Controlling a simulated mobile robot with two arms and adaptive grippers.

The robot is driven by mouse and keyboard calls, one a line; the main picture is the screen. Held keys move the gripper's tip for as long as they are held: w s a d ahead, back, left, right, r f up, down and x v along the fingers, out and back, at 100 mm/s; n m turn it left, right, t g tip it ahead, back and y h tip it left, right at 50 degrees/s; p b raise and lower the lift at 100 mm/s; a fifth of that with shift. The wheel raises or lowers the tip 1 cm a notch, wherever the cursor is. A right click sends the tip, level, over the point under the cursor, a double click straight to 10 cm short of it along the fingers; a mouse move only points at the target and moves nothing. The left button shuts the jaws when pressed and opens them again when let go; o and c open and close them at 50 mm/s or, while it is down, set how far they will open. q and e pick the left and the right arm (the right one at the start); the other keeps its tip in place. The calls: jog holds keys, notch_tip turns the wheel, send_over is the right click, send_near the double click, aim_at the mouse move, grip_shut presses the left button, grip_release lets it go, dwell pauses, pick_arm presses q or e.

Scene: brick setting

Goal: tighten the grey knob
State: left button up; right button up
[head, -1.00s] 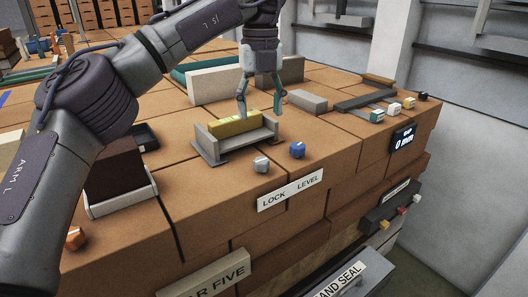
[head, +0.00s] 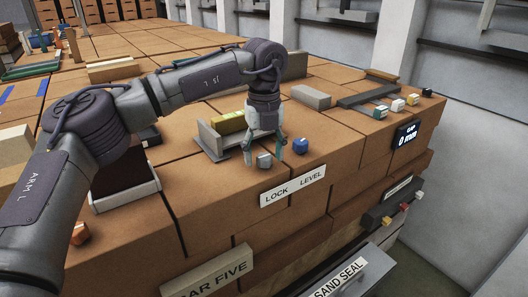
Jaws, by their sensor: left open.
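The grey knob (head: 264,160) sits on the front part of the brick-patterned top, above the word LOCK on a white label (head: 292,186). My left gripper (head: 264,157) points down at the grey knob with its fingers open. One finger shows on each side of the knob in the picture; I cannot tell whether they touch it. The blue knob (head: 301,146) is just right of the gripper, above the word LEVEL. My right gripper is not in view.
A grey cradle (head: 214,147) holding a yellow block (head: 230,122) stands close behind left of the gripper. A loose grey block (head: 310,97), several small knobs and a display reading 0 mm (head: 405,135) are to the right. An orange knob (head: 80,234) is front left.

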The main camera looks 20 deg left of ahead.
pick_arm(q)
jog(key=c, duration=1.1)
jog(key=shift+c, duration=0.2)
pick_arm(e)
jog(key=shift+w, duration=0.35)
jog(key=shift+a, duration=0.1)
